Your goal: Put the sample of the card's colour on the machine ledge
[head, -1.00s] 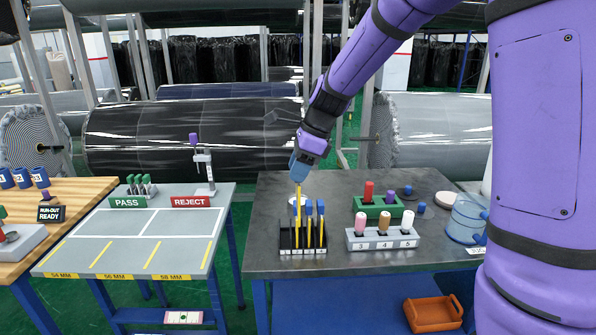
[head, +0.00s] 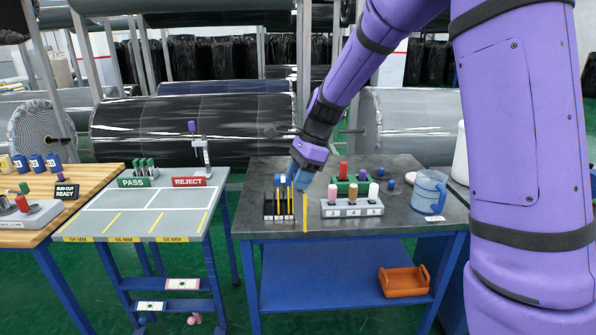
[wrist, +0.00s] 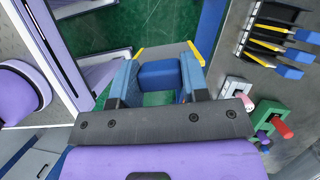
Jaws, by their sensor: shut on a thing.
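My gripper (head: 302,178) is shut on a blue-handled yellow strip (head: 305,212), which hangs upright in front of the table. In the wrist view the blue handle (wrist: 160,76) sits between the fingers. Similar blue-topped yellow strips stand in a black rack (head: 279,216) left of the gripper. Coloured rolls stand to its right: pink (head: 332,193), brown (head: 349,193) and white (head: 373,192) in a grey numbered block (head: 352,209), red (head: 343,171) and purple (head: 362,175) in a green holder behind. I cannot tell which thing is the card or the machine ledge.
The dark table (head: 410,218) also bears a clear blue jug (head: 429,192). An orange tray (head: 404,282) lies on its lower shelf. A grey table (head: 140,215) with PASS and REJECT signs stands left, beside a wooden bench (head: 95,186). Small cards (head: 183,284) lie on the grey table's lower shelf.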

